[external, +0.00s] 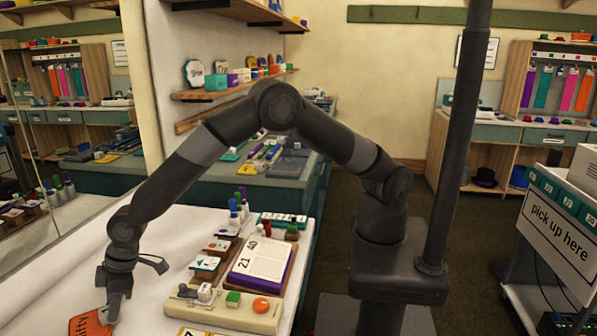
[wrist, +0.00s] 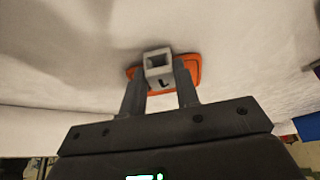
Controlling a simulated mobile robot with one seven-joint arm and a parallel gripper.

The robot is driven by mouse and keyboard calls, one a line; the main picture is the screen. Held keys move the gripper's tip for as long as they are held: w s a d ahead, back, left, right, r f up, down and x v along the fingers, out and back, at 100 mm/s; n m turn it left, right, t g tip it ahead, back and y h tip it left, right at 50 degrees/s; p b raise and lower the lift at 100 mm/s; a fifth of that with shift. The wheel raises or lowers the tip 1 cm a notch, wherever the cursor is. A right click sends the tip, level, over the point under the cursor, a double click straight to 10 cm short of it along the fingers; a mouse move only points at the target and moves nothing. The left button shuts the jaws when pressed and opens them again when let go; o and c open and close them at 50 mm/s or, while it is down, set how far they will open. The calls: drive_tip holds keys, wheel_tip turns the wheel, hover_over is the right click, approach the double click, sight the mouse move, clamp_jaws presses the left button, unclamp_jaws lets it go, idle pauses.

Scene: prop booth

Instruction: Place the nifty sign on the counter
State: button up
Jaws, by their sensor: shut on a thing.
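The nifty sign (external: 86,325) is an orange plate with dark lettering at the lower left of the external view, partly cut off by the frame's edge. My gripper (external: 112,308) points down at its right end. In the wrist view my gripper (wrist: 160,90) is shut on a small grey hollow block, and the orange of the sign (wrist: 194,68) shows right behind that block. The block appears to be part of the sign. A white surface (external: 160,262) lies beneath the sign; I cannot tell whether the sign touches it.
A wooden tray with small blocks (external: 222,312), a calendar stand (external: 262,262) and several marker pens (external: 238,205) stand right of my gripper. A mirror (external: 60,130) lines the left side. A green counter (external: 285,180) stands behind.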

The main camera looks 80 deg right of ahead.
drive_tip(key=shift+f, duration=0.15)
drive_tip(key=o, duration=1)
drive_tip(key=shift+c, duration=0.2)
drive_tip(key=v, duration=1.2)
